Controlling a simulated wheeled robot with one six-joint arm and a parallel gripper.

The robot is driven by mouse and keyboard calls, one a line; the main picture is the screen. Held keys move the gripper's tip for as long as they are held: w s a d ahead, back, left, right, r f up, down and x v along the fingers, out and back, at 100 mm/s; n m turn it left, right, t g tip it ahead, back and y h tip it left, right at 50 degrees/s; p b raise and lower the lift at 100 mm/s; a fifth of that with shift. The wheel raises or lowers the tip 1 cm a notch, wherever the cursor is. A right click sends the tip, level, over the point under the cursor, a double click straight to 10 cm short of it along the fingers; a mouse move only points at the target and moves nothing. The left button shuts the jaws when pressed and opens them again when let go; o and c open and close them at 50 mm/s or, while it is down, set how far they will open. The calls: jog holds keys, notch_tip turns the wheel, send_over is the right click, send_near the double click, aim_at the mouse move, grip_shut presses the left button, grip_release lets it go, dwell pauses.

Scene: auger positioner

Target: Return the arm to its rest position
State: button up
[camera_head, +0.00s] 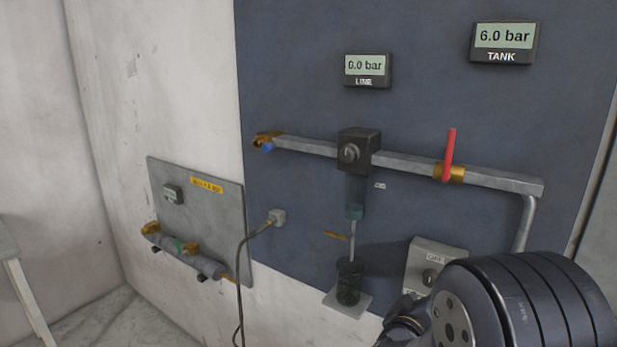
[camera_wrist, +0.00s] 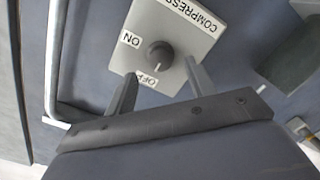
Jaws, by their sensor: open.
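My arm (camera_head: 520,305) fills the lower right of the head view; its gripper is not clearly visible there. In the wrist view my gripper (camera_wrist: 160,68) is open, with nothing held between its fingers. Its two fingers frame a dark round knob (camera_wrist: 160,51) on a grey compressor switch box (camera_wrist: 185,38). The knob's white mark points toward the OFF label. I cannot tell whether the fingers touch the box. In the head view the box (camera_head: 440,254) is partly hidden behind my arm.
The blue panel (camera_head: 300,60) carries a LINE display (camera_head: 366,70) at 0.0 bar, a TANK display (camera_head: 503,43) at 6.0 bar, and a pipe with a red lever (camera_head: 450,155). A cable (camera_head: 240,290) hangs left of the arm. A smaller grey panel (camera_head: 225,210) is farther left.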

jog(key=shift+w+d+f+m+t+y+b, duration=0.2)
jog(key=shift+m+b, duration=1.45)
jog(key=shift+m, duration=1.3)
jog(key=shift+w+d+r+m+t+b, duration=0.15)
jog(key=shift+w+m+b, duration=0.15)
jog(key=shift+m+b, duration=1.95)
jog(key=shift+w+d+f+m+t+y+b, duration=0.2)
jog(key=shift+m+b, duration=0.8)
jog(key=shift+m, duration=2.6)
jog(key=shift+r, duration=0.1)
jog(key=shift+a, duration=0.1)
